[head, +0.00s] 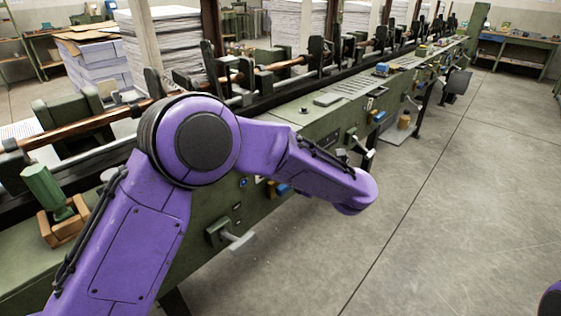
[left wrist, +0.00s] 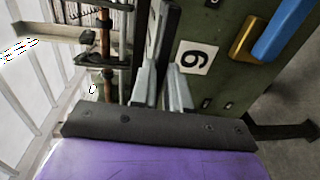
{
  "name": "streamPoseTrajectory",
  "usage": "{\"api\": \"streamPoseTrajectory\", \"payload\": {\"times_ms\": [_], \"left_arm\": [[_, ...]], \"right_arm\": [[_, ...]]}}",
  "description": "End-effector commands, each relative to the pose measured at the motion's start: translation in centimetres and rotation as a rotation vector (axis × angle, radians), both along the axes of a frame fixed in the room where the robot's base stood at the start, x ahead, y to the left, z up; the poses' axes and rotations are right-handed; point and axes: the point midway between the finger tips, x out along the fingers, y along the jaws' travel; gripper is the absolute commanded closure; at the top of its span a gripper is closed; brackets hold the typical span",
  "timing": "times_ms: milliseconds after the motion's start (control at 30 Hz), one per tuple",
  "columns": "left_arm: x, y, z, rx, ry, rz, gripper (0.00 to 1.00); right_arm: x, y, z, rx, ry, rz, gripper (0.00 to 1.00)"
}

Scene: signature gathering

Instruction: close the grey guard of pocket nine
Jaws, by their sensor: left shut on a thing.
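The number plate (left wrist: 194,57) is white with one black digit, turned sideways, and is fixed to the green machine side just right of my left gripper in the left wrist view. My left gripper (left wrist: 165,82) has its grey fingers shut on a narrow grey bar-like edge, which looks like the grey guard (left wrist: 171,35). The guard runs up the picture from between the fingers, beside the plate. How far the guard is swung cannot be told. In the head view my left arm hides the gripper and the guard. My right gripper is not in view.
The long green machine (head: 318,125) runs from lower left to upper right, with copper-coloured rods (head: 285,63) along it. A blue handle (left wrist: 282,30) and a yellow block (left wrist: 247,37) stick out near the plate. Paper stacks (head: 165,45) stand behind. The floor (head: 440,210) at right is clear.

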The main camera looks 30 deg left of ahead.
Motion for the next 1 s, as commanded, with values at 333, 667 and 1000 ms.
{"api": "streamPoseTrajectory", "payload": {"times_ms": [333,667,1000], "left_arm": [[0.0,-0.1,-0.5,-0.002,0.008,-0.005,0.65],[-0.1,-0.2,-0.3,-0.001,0.006,-0.002,0.6],[-1.9,-6.9,0.3,0.002,0.005,-0.006,0.6]], "right_arm": [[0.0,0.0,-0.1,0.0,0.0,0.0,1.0],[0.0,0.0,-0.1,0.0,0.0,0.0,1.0],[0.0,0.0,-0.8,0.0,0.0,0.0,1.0]]}}
